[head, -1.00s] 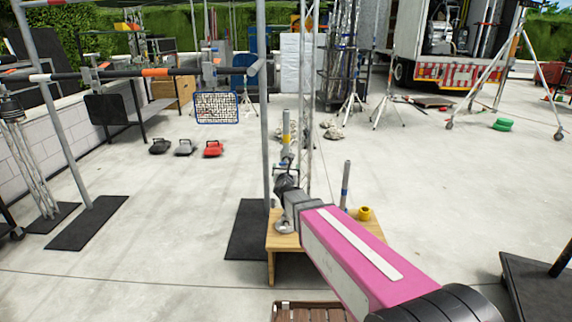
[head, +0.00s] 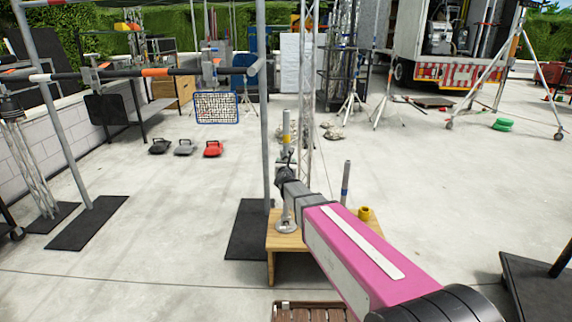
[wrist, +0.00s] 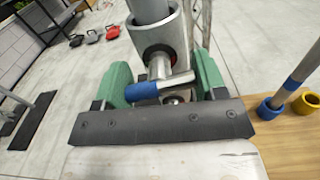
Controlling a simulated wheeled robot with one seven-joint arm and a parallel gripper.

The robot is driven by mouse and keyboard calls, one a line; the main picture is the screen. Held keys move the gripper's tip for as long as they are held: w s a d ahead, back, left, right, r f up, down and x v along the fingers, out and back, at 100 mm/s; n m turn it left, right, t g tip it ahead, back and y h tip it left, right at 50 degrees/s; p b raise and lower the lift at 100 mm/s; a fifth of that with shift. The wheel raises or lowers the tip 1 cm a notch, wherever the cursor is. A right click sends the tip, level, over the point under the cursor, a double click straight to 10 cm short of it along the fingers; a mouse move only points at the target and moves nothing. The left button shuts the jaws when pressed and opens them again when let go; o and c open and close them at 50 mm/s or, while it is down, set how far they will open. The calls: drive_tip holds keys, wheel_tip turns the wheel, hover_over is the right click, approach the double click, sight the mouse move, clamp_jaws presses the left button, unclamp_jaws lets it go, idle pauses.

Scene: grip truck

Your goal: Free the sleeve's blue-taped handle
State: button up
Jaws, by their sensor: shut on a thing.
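The grey metal sleeve (wrist: 157,42) stands around an upright pole in the wrist view. Its blue-taped handle (wrist: 143,90) lies crosswise just below the sleeve, blue end to the left. My gripper (wrist: 165,82) has its green fingers on either side of the handle and is shut on it; the exact contact is partly hidden by the dark bar of my gripper. In the head view my gripper (head: 285,174) is at the upright stand with a yellow band (head: 287,139), whose round base (head: 286,226) rests on a wooden bench (head: 288,243).
A second short post (head: 345,182) and a yellow ring (head: 364,213) stand on the bench to the right. A tall grey pole (head: 264,130) and a lattice mast (head: 307,100) stand close by. Open concrete floor lies to the right.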

drive_tip(key=n, duration=1.2)
drive_tip(key=shift+n, duration=0.3)
drive_tip(key=n, duration=0.3)
drive_tip(key=shift+n, duration=0.4)
drive_tip(key=n, duration=1.3)
drive_tip(key=shift+n, duration=0.3)
